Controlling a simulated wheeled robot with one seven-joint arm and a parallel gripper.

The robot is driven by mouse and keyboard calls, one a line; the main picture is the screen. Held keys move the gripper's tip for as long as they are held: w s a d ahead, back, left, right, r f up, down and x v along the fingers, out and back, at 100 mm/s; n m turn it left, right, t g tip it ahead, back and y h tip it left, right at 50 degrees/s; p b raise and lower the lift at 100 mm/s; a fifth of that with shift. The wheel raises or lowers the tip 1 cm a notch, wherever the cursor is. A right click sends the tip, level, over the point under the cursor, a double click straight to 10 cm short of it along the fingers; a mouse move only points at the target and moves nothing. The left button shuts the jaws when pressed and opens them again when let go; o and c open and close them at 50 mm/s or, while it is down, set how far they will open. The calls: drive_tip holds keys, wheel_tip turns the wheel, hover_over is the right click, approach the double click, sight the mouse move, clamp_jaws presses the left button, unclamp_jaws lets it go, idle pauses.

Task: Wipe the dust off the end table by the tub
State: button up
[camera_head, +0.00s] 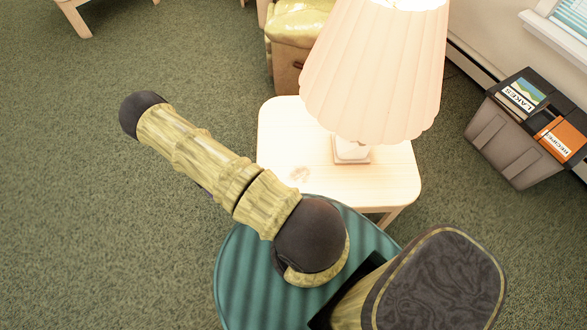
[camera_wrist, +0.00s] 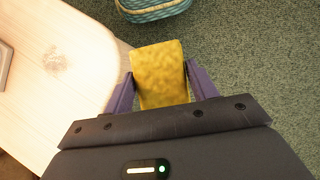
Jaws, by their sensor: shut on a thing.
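The end table (camera_head: 280,125) is pale wood with rounded corners. A faint brownish dust patch (camera_head: 300,174) lies on its top near the front left. In the wrist view the table top (camera_wrist: 85,100) fills the left side, and the dust patch (camera_wrist: 55,62) shows there. My gripper (camera_wrist: 160,80) is shut on a yellow sponge (camera_wrist: 160,70). The sponge appears beside the table's rounded edge, mostly over the carpet in that view; its height is unclear. The gripper and sponge are hidden in the head view. The grey tub (camera_head: 505,140) stands on the floor to the table's right.
A lamp with a pleated pink shade (camera_head: 375,70) stands on the table, its square base (camera_head: 351,150) behind the dust. The tub holds books or folders (camera_head: 562,139). A seat with a shiny yellow-green cushion (camera_head: 298,25) is behind the table. Green carpet (camera_head: 70,200) is clear at left.

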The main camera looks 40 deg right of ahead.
drive_tip(key=shift+d, duration=0.15)
drive_tip(key=s+d+f+n+h+b, duration=0.25)
drive_tip(key=d+n+b, duration=0.35)
drive_tip(key=d, duration=0.7)
drive_tip(key=n+t+h+b, duration=0.2)
drive_tip(key=n+b, duration=0.3)
drive_tip(key=b, duration=0.3)
approach(299, 179)
wheel_tip(299, 179, up, 2)
drive_tip(key=s+a, duration=0.1)
drive_tip(key=shift+s+a+r+t+h, duration=0.1)
drive_tip(key=shift+s+r+t+h, duration=0.15)
drive_tip(key=shift+s+r+t, duration=0.1)
wheel_tip(299, 179, down, 6)
drive_tip(key=b, duration=0.5)
drive_tip(key=shift+f+b, duration=0.65)
drive_tip(key=shift+f, duration=0.35)
drive_tip(key=shift+s+d+p, duration=0.15)
drive_tip(key=shift+s+d, duration=0.05)
drive_tip(key=shift+d, duration=0.6)
drive_tip(key=shift+s+d+p, duration=0.15)
drive_tip(key=shift+d, duration=0.65)
